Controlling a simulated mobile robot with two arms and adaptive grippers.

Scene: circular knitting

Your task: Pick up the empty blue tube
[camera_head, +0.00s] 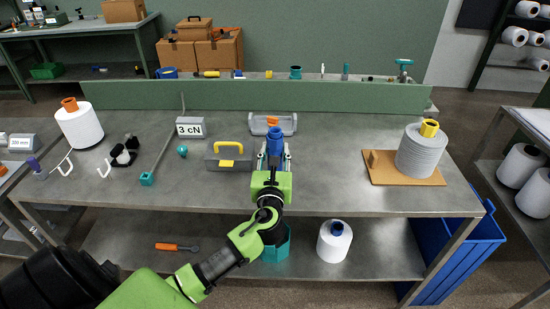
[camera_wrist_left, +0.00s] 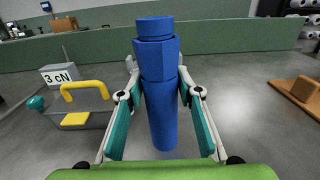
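The blue tube (camera_head: 275,142) stands roughly upright in front of my left gripper (camera_head: 272,162). In the left wrist view, the tube (camera_wrist_left: 160,85) has a wider collar near its top and tapers downward. The left gripper's fingers (camera_wrist_left: 160,100) lie on both sides of it, with their tips close beside the collar. The inner pads stand well apart from the tube's lower part. Whether the tips press on the tube, and whether its lower end touches the table, I cannot tell. My right gripper is not in view.
The grey table (camera_head: 330,170) is clear to the right of the tube. A toolbox with a yellow handle (camera_head: 229,160) is close on the left, and a grey tray (camera_head: 259,122) is behind. A grey yarn cone (camera_head: 422,155) stands on a wooden board (camera_head: 380,175) at right.

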